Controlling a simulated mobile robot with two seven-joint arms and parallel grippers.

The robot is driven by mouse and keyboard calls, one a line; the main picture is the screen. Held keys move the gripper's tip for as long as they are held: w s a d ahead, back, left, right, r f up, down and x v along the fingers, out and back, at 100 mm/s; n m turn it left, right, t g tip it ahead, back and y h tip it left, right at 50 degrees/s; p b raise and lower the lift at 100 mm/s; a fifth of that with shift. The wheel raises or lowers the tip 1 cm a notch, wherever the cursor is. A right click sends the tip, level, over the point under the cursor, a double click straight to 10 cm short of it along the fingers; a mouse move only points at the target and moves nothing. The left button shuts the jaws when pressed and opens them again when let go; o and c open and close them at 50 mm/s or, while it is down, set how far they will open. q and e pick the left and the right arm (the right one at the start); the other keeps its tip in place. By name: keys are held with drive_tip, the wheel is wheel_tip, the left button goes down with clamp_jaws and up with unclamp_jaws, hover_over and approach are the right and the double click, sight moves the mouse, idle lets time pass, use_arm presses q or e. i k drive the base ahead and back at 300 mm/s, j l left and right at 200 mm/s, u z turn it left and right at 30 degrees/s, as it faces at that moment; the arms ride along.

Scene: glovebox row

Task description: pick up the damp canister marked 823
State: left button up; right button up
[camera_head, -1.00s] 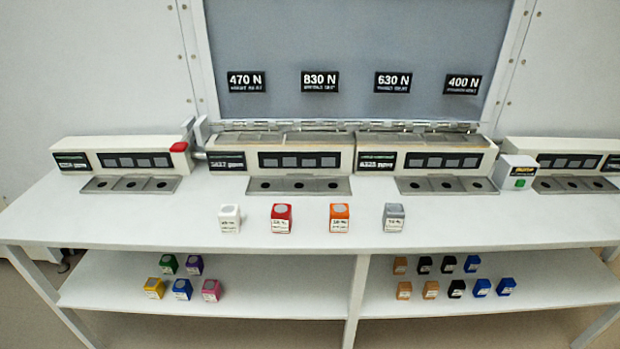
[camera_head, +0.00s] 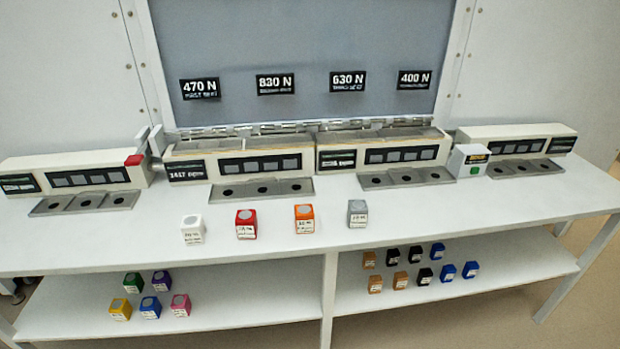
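Four small canisters stand in a row on the white tabletop: a white one (camera_head: 192,230), a red one (camera_head: 246,224), an orange one (camera_head: 304,219) and a grey one (camera_head: 357,214). Each has a white label on its front, but the print is too small to read, so I cannot tell which is marked 823. No dampness can be made out on any of them. More canisters stand on the lower shelf, including green (camera_head: 133,282), purple (camera_head: 161,281), yellow (camera_head: 120,309), blue (camera_head: 150,307) and pink (camera_head: 181,305). Neither gripper is in view.
Orange, black and blue canisters (camera_head: 447,272) stand on the right of the shelf. Long white units with grey slotted trays (camera_head: 262,189) line the table's back. A small box with a green button (camera_head: 467,161) stands among them. The table's front strip is clear.

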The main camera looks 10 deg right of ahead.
sight(358, 209)
drive_tip(key=i+l+u, duration=0.35)
drive_tip(key=l, duration=0.25)
drive_tip(key=i+l+u, duration=0.15)
drive_tip(key=i+l, duration=0.15)
drive_tip(key=i+l+u, duration=0.15)
drive_tip(key=l, duration=0.2)
drive_tip(key=i+l+u, duration=0.15)
drive_tip(key=l, duration=0.25)
drive_tip(key=i+l+u, duration=0.2)
drive_tip(key=l, duration=0.2)
drive_tip(key=i+l+u, duration=0.15)
drive_tip(key=l, duration=0.25)
